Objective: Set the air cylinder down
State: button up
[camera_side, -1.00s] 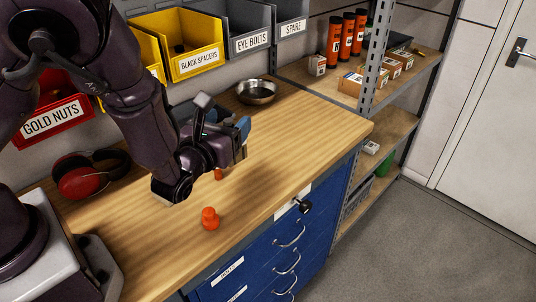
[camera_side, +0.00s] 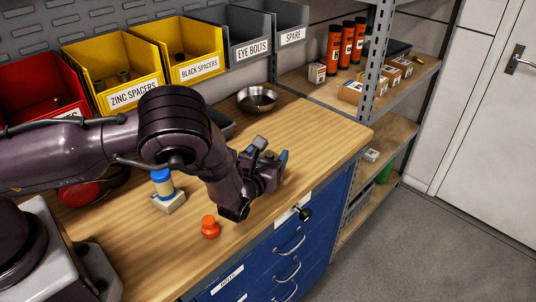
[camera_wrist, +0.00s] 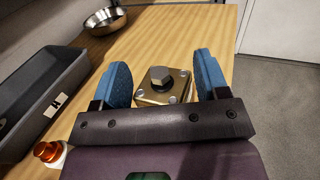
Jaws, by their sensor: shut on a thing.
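My gripper (camera_side: 270,163) is over the right part of the wooden bench, towards the drawer-side edge. In the wrist view its blue fingers stand on either side of a brass-coloured square block with corner bolts and a hex nut on top, which I take to be the end of the air cylinder (camera_wrist: 150,96). The gripper is shut on it. In the side view my gripper hides the cylinder. I cannot tell whether its lower end touches the bench.
An orange knob-like part (camera_side: 210,228) and a blue-topped part on a pale block (camera_side: 168,197) stand on the bench, left of my gripper. A metal bowl (camera_side: 257,100) and a dark grey tray (camera_wrist: 40,95) lie behind. Bare wood (camera_side: 318,140) extends to the right.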

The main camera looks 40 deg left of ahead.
jog(key=shift+f, duration=0.1)
jog(key=o, duration=1.6)
